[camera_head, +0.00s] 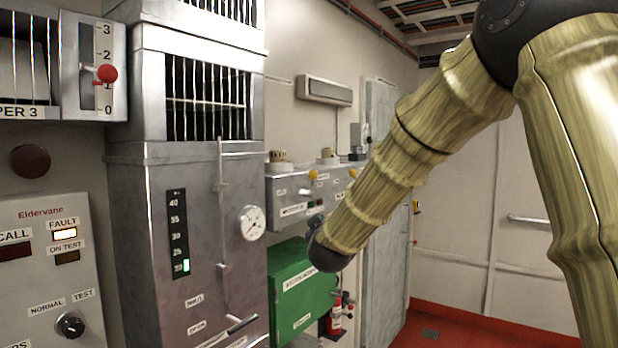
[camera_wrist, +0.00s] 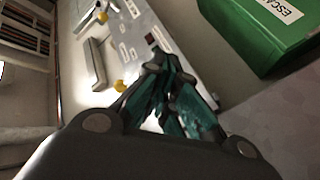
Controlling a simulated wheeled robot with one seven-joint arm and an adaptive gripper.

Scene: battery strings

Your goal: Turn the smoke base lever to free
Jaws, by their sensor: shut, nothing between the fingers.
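A grey wall panel (camera_head: 285,186) stands behind my arm in the head view, with two round bases on top, one of them the left base (camera_head: 278,157). Small yellow knobs, including the left knob (camera_head: 313,174), sit on its front. Its labels are too small to read, so I cannot tell which part is the smoke base lever. In the wrist view the panel (camera_wrist: 150,32) runs diagonally, with a yellow knob (camera_wrist: 120,86) left of my fingertips. My gripper (camera_wrist: 157,62) is shut and empty, its tips over the panel's lower part; contact is unclear. My forearm hides part of the panel.
A green box (camera_head: 298,287), also in the wrist view (camera_wrist: 262,35), is mounted below the panel. A red extinguisher (camera_head: 335,320) is beside it. A tall metal cabinet (camera_head: 165,240) with a gauge stands left. Red floor (camera_head: 450,330) is open at right.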

